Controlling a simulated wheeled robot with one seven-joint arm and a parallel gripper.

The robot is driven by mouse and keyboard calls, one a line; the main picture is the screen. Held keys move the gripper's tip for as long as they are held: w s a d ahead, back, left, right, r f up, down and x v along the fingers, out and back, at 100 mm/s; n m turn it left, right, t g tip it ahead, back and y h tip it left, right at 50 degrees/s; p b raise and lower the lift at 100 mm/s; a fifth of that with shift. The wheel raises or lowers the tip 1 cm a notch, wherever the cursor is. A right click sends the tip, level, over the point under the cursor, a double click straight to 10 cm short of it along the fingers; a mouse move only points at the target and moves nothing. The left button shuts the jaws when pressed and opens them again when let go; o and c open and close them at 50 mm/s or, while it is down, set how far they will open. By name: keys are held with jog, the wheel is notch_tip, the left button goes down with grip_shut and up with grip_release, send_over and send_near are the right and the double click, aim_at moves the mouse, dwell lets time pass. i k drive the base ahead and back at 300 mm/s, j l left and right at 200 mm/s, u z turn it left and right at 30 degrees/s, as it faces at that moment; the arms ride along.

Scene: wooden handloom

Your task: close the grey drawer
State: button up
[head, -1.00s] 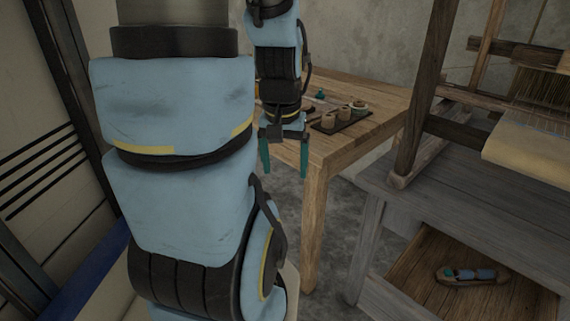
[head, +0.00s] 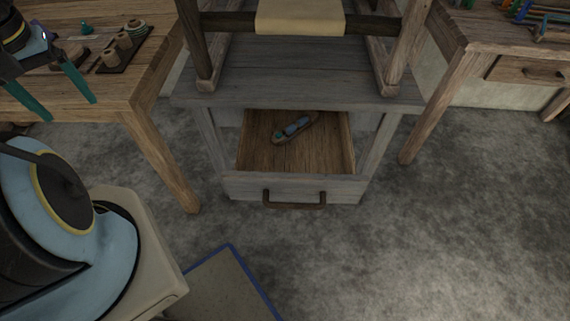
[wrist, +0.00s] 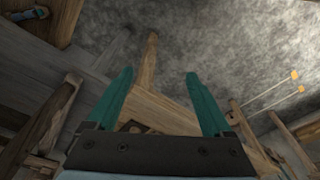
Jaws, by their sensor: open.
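The grey drawer (head: 235,189) is pulled out from the grey wooden stand under the loom, low in the middle of the head view. Its dark handle (head: 294,206) is on its front. A shuttle with blue and teal thread (head: 294,128) lies inside on the brown drawer floor. My gripper (head: 58,100) is at the upper left of the head view, above the left table's edge, well apart from the drawer. Its teal fingers are spread and empty, and they also show in the wrist view (wrist: 158,90).
A left wooden table (head: 130,90) holds a dark tray with spools (head: 122,45). A right wooden table (head: 450,30) has its own drawer (head: 527,70) and colourful items on top. The grey floor in front of the grey drawer is clear. A blue-edged mat (head: 225,285) lies at bottom.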

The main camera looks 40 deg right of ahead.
aim_at(318, 165)
jog(key=k+l, duration=0.1)
jog(key=k, duration=0.45)
jog(key=k+l+u, duration=0.1)
jog(key=k, duration=0.45)
